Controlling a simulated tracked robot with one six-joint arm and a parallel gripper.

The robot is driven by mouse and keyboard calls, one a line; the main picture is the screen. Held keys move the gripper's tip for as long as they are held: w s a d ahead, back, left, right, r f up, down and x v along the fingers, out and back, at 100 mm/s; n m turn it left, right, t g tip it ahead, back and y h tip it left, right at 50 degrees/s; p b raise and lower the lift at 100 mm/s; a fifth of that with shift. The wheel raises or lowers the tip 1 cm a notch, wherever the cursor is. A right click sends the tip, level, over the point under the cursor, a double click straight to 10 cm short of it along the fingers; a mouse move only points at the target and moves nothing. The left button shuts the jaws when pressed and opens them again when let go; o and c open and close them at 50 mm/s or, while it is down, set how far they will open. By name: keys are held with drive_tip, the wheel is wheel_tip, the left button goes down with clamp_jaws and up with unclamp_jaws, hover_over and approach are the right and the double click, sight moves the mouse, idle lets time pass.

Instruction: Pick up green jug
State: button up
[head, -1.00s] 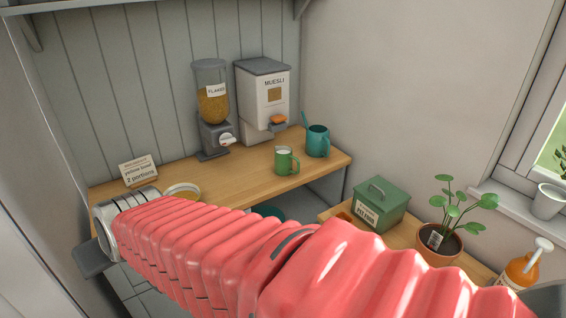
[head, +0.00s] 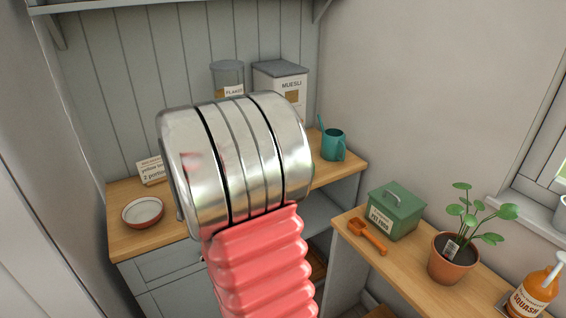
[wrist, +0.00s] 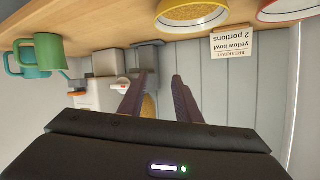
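The green jug (wrist: 48,50) is at the left of the wrist view, which shows the room upside down. It stands on the wooden counter, in front of a teal watering can (wrist: 22,64). In the head view my arm hides the jug, while the watering can (head: 333,145) shows to the right of my wrist. My gripper (wrist: 158,76) has its two dark fingers apart with nothing held between them. The jug is well to the left of the fingers in the wrist view, not touching them. In the head view the fingers are hidden.
Flakes (head: 228,78) and muesli (head: 282,82) dispensers stand at the back. A red bowl (head: 143,212) and a yellow bowl (wrist: 193,14) are on the counter near a card (wrist: 233,43). The right counter holds a pet food box (head: 396,212), orange scoop (head: 367,237), plant (head: 453,258) and squash bottle (head: 535,292).

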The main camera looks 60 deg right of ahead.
drive_tip(key=s+d+f+m+g+h, duration=0.1)
drive_tip(key=s+d, duration=0.1)
drive_tip(key=d, duration=0.2)
drive_tip(key=s+d+f+m+g+h, duration=0.1)
drive_tip(key=s+d+f+h, duration=0.1)
drive_tip(key=d, duration=0.2)
drive_tip(key=s+d+f+m+g+h, duration=0.1)
drive_tip(key=s+d+f+g, duration=0.1)
drive_tip(key=s+d, duration=0.1)
drive_tip(key=shift+d+f+h, duration=0.15)
drive_tip(key=shift+d+h, duration=0.15)
drive_tip(key=shift+d, duration=0.2)
drive_tip(key=s+d+f+m+g+h, duration=0.1)
drive_tip(key=s+d+f+g, duration=0.1)
drive_tip(key=s, duration=0.3)
drive_tip(key=s+d+f+m+g+h, duration=0.2)
drive_tip(key=s+d+g, duration=0.2)
drive_tip(key=s+d, duration=0.1)
drive_tip(key=shift+s+d+f, duration=0.15)
drive_tip(key=shift+s+f, duration=0.15)
drive_tip(key=shift+s, duration=0.4)
drive_tip(key=d, duration=0.8)
drive_tip(key=shift+d, duration=0.25)
